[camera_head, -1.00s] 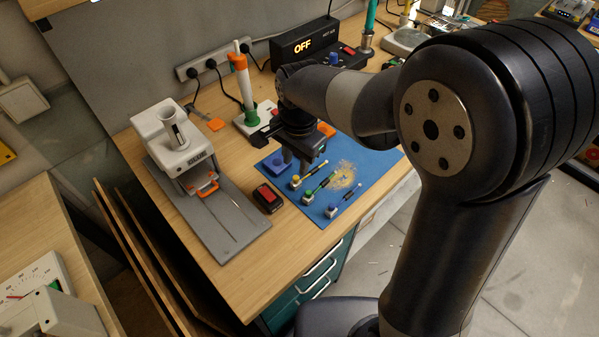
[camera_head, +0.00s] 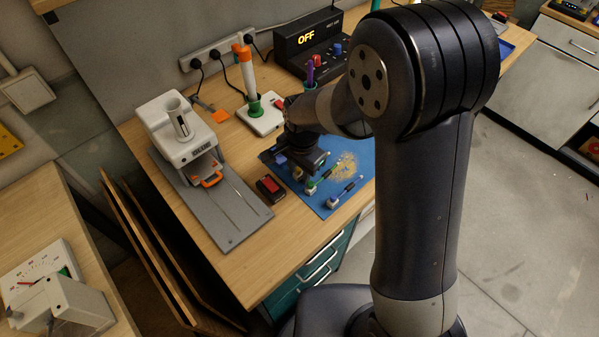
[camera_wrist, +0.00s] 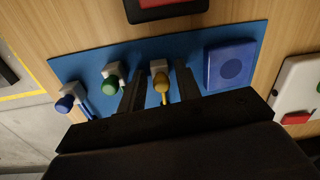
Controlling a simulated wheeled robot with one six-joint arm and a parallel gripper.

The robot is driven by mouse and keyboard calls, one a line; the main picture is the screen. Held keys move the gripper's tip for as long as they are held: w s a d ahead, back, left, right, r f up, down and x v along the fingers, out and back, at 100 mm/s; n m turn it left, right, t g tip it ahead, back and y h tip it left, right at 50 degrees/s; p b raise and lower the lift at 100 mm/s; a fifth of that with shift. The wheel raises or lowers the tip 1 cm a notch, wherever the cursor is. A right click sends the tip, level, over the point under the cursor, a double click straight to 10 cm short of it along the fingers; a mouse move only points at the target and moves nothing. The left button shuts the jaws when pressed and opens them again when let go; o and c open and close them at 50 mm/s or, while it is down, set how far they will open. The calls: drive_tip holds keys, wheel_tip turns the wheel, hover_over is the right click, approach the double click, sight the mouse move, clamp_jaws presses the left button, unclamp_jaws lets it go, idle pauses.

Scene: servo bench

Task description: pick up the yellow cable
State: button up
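The yellow cable (camera_wrist: 162,84) has a yellow plug with a white block at its end and lies on the blue mat (camera_wrist: 140,52). In the wrist view my gripper (camera_wrist: 158,88) is open, with one finger on each side of the yellow plug and visible gaps between. The rest of the yellow cable is hidden behind the gripper body. In the head view my gripper (camera_head: 301,168) is low over the mat and largely covers the yellow plug.
The green cable (camera_wrist: 111,84) and blue cable (camera_wrist: 67,103) lie left of my gripper in the wrist view. A blue square block (camera_wrist: 230,65) is on its right. A red-and-black box (camera_head: 270,188) sits beside the mat, near a white machine (camera_head: 178,130) on a grey base.

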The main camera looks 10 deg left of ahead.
drive_tip(key=shift+c, duration=0.4)
drive_tip(key=c, duration=0.5)
